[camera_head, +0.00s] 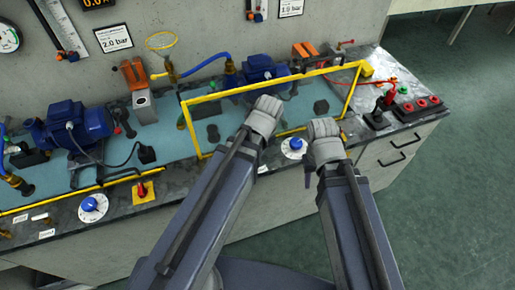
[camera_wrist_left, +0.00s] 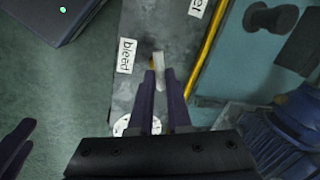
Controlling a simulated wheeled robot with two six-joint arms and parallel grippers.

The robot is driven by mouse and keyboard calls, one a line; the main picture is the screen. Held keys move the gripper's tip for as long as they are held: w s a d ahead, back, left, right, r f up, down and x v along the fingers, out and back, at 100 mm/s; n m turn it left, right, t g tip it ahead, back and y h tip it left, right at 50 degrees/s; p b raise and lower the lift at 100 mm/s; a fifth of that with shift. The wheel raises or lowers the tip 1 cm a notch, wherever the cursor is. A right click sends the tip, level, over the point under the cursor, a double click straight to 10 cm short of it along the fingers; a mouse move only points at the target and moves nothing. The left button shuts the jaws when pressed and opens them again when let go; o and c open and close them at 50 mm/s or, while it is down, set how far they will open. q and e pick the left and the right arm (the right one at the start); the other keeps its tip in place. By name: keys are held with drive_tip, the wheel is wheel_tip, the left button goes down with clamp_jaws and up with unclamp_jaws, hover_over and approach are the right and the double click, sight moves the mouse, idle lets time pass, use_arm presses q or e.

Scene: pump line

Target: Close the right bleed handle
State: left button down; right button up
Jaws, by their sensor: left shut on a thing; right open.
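The right bleed handle (camera_wrist_left: 159,64) shows in the left wrist view as a short pale bar with a yellow-brass bit at its side, beside the "bleed" label (camera_wrist_left: 125,56). My left gripper (camera_wrist_left: 160,80) is shut on it, a finger on each side. In the head view my left gripper (camera_head: 262,122) is over the counter's front strip and hides the handle. My right gripper (camera_head: 312,165) is open in front of the counter edge, apart from the handle. Its dark fingers (camera_wrist_left: 16,143) also show at the left wrist view's lower left.
A white dial with a blue knob (camera_head: 293,147) sits close to both grippers. A yellow rail frame (camera_head: 203,98) stands around the right pump (camera_head: 262,70). A red handle on a yellow plate (camera_head: 143,192) and red sockets (camera_head: 420,104) lie farther off. Floor at the right is clear.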

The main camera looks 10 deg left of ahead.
use_arm(q)
drive_tip(key=shift+s+m+t+h, duration=0.15)
drive_tip(key=shift+m+t+h, duration=0.15)
drive_tip(key=shift+m, duration=1.7)
drive_tip(key=c, duration=0.9)
unclamp_jaws()
drive_tip(key=shift+o, duration=0.2)
drive_tip(key=shift+r, duration=0.1)
wheel_tip(320, 180, up, 7)
drive_tip(key=s+p, duration=0.1)
drive_tip(key=p, duration=0.6)
drive_tip(key=shift+s+d+r+p, duration=0.15)
drive_tip(key=shift+d+r+p, duration=0.05)
drive_tip(key=shift+d+p, duration=0.2)
